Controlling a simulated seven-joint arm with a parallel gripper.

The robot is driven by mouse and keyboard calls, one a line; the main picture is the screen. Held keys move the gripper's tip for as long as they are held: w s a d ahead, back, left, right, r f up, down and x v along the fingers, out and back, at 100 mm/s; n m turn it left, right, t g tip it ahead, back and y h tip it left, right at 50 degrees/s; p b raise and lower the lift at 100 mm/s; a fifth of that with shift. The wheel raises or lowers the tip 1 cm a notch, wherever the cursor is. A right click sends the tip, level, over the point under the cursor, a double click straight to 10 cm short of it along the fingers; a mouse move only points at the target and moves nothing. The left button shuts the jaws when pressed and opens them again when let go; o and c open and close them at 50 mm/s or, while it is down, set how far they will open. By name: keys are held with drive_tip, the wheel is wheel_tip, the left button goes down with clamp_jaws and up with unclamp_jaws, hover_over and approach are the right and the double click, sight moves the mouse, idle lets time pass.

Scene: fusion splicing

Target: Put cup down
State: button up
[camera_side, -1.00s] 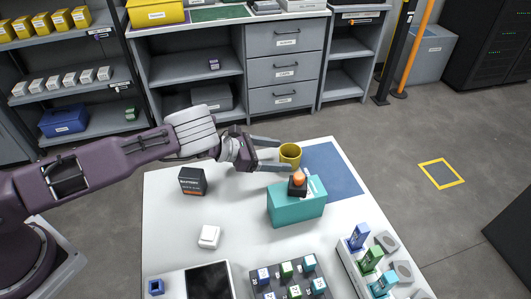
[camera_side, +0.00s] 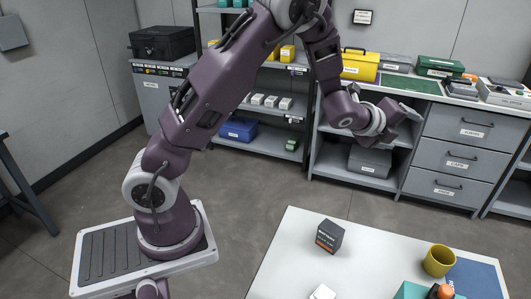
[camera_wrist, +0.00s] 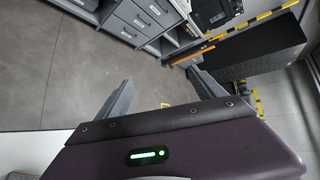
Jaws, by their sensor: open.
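The yellow cup (camera_side: 438,261) stands upright on the white table (camera_side: 275,275), at the left edge of the blue mat (camera_side: 478,281). From this angle I cannot tell whether its base is on the mat or just beside it. My gripper (camera_side: 412,113) is raised high above the table, well away from the cup. It is open and empty. In the wrist view my open fingers (camera_wrist: 160,78) have only floor and furniture beyond them, and the cup does not show.
A teal box (camera_side: 412,291) with an orange-topped item (camera_side: 445,291) is close in front of the cup. A dark box (camera_side: 329,236) and a white item (camera_side: 322,292) are further left. Grey drawers (camera_side: 463,140) and shelves stand behind. The air around my gripper is clear.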

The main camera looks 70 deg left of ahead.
drive_tip(key=s+r+n+g, duration=0.2)
drive_tip(key=s+r+n, duration=0.4)
drive_tip(key=s, duration=0.5)
drive_tip(key=s+r+n+g, duration=0.2)
drive_tip(key=s+r+n, duration=0.2)
drive_tip(key=s+n, duration=0.5)
drive_tip(key=s+d+f+n+g, duration=0.1)
drive_tip(key=s+d+n, duration=0.1)
drive_tip(key=s, duration=0.8)
drive_tip(key=s+d+f+n+g+h, duration=0.1)
drive_tip(key=s+d+n+g, duration=0.1)
drive_tip(key=s, duration=0.9)
drive_tip(key=shift+s+d+f+n, duration=0.15)
drive_tip(key=shift+d+n, duration=0.4)
drive_tip(key=shift+n, duration=0.45)
